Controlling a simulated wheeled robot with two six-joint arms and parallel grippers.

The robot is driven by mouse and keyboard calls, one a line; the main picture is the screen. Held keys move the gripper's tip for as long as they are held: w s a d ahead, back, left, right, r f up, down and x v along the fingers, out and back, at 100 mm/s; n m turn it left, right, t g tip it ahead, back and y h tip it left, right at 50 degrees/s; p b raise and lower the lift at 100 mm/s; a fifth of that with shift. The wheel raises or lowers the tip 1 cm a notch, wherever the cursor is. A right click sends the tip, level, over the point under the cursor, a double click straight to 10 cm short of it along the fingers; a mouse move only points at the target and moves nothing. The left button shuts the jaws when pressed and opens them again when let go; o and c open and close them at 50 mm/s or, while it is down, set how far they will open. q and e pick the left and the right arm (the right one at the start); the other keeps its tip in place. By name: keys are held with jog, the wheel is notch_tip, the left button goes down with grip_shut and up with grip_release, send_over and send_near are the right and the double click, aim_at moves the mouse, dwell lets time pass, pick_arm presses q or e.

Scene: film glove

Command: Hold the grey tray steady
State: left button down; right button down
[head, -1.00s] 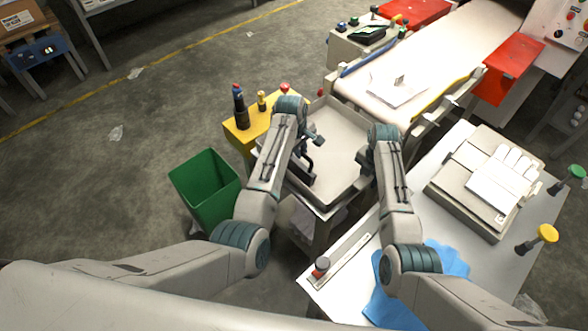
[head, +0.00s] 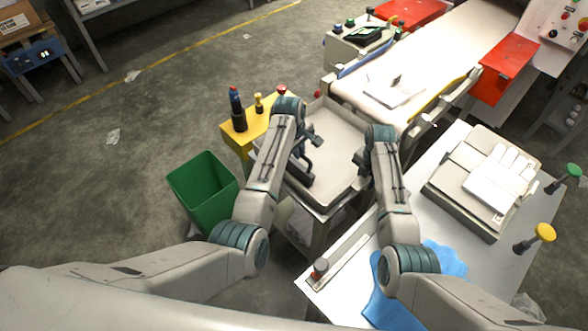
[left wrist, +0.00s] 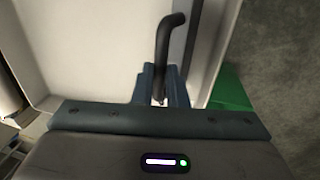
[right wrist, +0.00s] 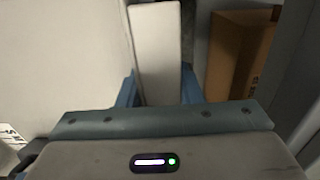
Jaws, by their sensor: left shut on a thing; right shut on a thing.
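The grey tray (head: 338,138) is a shallow pale box on a stand, in the middle of the head view. My left gripper (head: 303,152) is at its left side, shut on a black bent handle (left wrist: 165,45) beside the tray's left wall. My right gripper (head: 362,160) is at its right side, shut on a pale flat slab (right wrist: 155,45). I cannot tell whether that slab is part of the tray. The tray's pale floor shows in the left wrist view (left wrist: 90,45). My forearms hide parts of both side walls in the head view.
A green bin (head: 203,188) and a yellow stand (head: 237,140) with bottles are on the left. A conveyor (head: 425,65) lies behind the tray. On the right, a white table (head: 485,255) holds a box with a white glove (head: 500,180) and a blue cloth (head: 440,262).

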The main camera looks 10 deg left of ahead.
pick_arm(q)
jog(key=shift+w+d+r, duration=0.1)
jog(key=shift+w+d, duration=0.45)
jog(key=shift+w, duration=0.1)
dwell(0.6)
dwell(0.4)
jog(key=c, duration=1.4)
grip_release()
jog(key=shift+o, duration=0.2)
notch_tip(320, 180, up, 12)
send_over(297, 163)
